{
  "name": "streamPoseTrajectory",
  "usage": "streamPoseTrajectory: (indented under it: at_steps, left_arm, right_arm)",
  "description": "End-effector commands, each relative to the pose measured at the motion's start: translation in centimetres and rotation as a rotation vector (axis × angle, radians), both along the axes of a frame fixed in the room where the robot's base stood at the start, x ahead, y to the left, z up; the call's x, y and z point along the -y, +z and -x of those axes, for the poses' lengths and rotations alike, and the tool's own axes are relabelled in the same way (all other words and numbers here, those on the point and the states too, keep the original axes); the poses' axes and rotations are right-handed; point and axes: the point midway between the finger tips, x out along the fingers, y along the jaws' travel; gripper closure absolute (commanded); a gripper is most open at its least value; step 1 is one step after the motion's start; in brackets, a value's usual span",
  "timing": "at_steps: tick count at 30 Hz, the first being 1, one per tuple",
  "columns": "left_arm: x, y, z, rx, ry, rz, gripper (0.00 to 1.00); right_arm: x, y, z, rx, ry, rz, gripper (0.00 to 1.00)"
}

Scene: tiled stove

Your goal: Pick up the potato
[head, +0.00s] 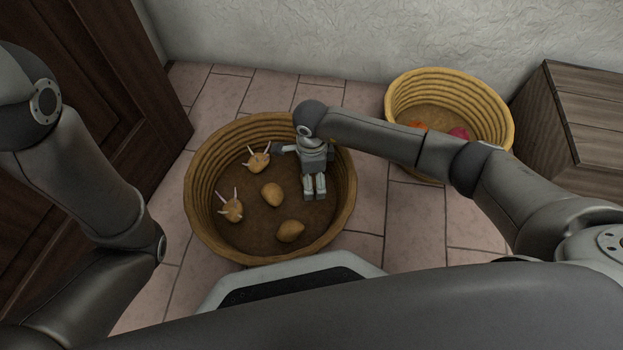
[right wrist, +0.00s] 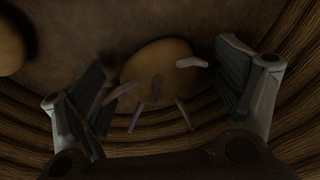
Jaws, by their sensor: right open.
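Potatoes lie in a large round woven basket (head: 200,222) on the floor in the head view. Two have pale sprouts, one at the back (head: 258,161) and one at the left (head: 231,209). Two look smooth, one in the middle (head: 272,194) and one at the front (head: 290,231). My right gripper (head: 315,190) points down into the basket's right side, open. In the right wrist view a sprouted potato (right wrist: 158,66) lies between the open fingers (right wrist: 165,90), close to the basket wall. I cannot match it surely to one in the head view. My left gripper is out of view.
A second woven basket (head: 398,92) with red and pink items (head: 459,133) stands behind at the right. A wooden crate (head: 585,125) is at the far right and a dark door (head: 120,85) at the left. Another smooth potato (right wrist: 10,48) shows in the wrist view.

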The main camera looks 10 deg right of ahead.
Motion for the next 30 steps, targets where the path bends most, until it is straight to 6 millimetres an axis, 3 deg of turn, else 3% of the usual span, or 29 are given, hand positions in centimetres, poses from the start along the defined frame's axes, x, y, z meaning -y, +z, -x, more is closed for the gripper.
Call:
streamPoseTrajectory:
  at_steps: [2,15,30]
  left_arm:
    - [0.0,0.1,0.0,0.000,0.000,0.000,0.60]
    - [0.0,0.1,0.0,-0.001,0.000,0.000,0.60]
    - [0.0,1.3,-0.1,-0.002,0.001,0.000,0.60]
  right_arm:
    - [0.0,0.1,0.0,0.000,0.000,0.000,0.13]
    - [0.0,0.1,0.0,0.000,0.000,0.000,0.66]
    - [0.0,1.3,0.0,0.000,0.000,0.000,0.66]
